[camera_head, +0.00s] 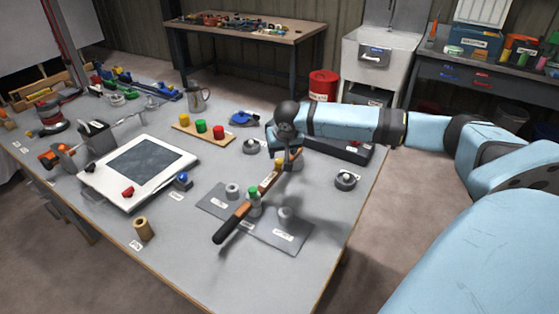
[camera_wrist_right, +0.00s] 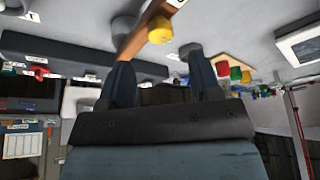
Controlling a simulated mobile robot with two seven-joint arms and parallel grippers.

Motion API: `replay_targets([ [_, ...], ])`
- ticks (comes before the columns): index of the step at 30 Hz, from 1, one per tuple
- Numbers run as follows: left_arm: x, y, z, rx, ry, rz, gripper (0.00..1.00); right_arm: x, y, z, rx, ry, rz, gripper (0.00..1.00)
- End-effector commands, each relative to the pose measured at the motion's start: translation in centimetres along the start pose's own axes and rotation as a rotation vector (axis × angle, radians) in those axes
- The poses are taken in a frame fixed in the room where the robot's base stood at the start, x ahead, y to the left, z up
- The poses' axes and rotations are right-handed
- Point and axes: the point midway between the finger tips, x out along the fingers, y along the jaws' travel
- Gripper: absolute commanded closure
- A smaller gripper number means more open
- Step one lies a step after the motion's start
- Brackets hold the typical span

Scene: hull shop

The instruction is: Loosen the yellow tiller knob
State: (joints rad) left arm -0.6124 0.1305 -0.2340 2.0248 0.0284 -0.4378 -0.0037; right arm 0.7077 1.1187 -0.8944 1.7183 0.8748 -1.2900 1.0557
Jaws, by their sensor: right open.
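The yellow tiller knob (camera_wrist_right: 160,30) shows in the right wrist view, beside the wooden tiller bar (camera_wrist_right: 136,38). In the head view the tiller (camera_head: 267,182) runs from a black grip at its near end up to my right gripper (camera_head: 289,164), with a green-topped post (camera_head: 253,194) along it. My right gripper hides most of the yellow knob there. In the wrist view the two fingers of my right gripper (camera_wrist_right: 158,58) are apart, and the knob appears just beyond and between their tips. I cannot tell whether they touch it. My left gripper is not in view.
A grey plate (camera_head: 270,237) with posts lies under the tiller. A board with yellow, green and red knobs (camera_head: 201,127), a white framed panel (camera_head: 103,191) and a dark tray (camera_head: 345,149) are nearby. The table's front right area is clear.

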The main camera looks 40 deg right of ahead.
Motion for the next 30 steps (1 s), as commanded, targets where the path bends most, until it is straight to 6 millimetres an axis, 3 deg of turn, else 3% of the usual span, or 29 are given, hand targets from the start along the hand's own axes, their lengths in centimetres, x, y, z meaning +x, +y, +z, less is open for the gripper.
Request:
replay_targets([
  [3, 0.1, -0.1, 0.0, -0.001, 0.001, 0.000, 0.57, 2.5, 0.0, 0.1, 0.002, -0.002, 0.000, 0.42],
  [9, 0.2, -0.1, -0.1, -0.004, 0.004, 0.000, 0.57, 5.2, 0.0, 0.0, 0.000, 0.000, 0.000, 0.42],
  [22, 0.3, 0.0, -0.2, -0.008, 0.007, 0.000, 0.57, 6.1, -0.1, 0.0, -0.001, 0.001, -0.001, 0.42],
  [28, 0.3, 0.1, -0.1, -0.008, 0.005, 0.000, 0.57, 6.1, -0.1, 0.0, -0.001, 0.000, -0.001, 0.88],
  [30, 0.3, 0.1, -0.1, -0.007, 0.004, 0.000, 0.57, 6.1, -0.1, 0.0, -0.001, 0.000, -0.001, 0.90],
])
